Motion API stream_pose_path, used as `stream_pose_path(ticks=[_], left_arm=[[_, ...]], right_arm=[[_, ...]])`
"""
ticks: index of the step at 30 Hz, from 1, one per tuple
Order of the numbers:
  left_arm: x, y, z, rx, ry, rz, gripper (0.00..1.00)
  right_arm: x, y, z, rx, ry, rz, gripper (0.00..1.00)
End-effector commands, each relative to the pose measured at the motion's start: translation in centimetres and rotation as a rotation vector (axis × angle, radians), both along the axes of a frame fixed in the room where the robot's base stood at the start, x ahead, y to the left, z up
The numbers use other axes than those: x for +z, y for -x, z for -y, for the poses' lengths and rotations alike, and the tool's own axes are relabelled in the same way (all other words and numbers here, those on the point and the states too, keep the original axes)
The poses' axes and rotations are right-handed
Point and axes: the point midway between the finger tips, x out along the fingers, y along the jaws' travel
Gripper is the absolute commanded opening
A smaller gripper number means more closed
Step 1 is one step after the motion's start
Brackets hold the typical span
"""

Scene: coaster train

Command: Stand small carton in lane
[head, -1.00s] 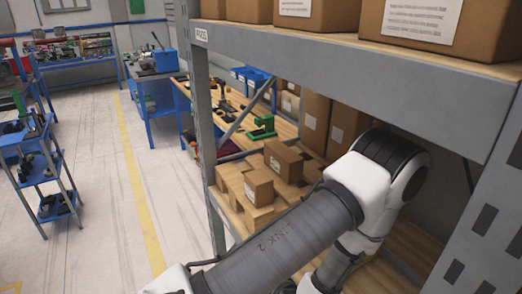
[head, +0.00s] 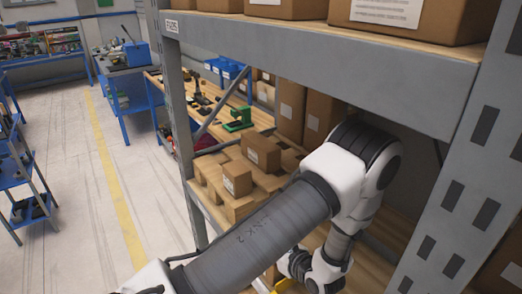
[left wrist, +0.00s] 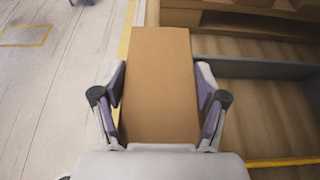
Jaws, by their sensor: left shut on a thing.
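A plain brown small carton (left wrist: 160,85) fills the middle of the left wrist view. My left gripper (left wrist: 161,72) is shut on it, one finger pressed on each long side. The carton is apart from the wooden shelf (left wrist: 265,110), which lies to its right with a grey divider strip (left wrist: 255,68) across it. In the head view my left arm bends over the lower shelf and its wrist drops towards the bottom edge. The fingers and the held carton cannot be made out there. My right gripper is in neither view.
Several cartons stand on the lower shelf, including a small labelled one (head: 237,180) and a larger one (head: 261,153). The upper shelf beam (head: 330,50) and the rack's right post (head: 470,190) bound the space around my arm. Open floor (head: 60,190) lies to the left.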

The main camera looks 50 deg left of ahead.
Motion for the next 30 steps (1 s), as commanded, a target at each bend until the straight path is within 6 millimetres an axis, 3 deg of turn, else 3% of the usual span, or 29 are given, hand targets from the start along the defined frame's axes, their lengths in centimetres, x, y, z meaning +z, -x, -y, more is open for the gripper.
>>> stream_pose_path(ticks=[21, 30], left_arm=[[-1.7, -7.9, 0.7, -0.001, -0.001, 0.003, 0.12], [-1.6, -9.0, 0.8, 0.000, -0.001, 0.001, 0.12]], right_arm=[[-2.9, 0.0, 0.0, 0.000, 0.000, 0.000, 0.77], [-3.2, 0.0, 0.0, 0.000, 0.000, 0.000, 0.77]])
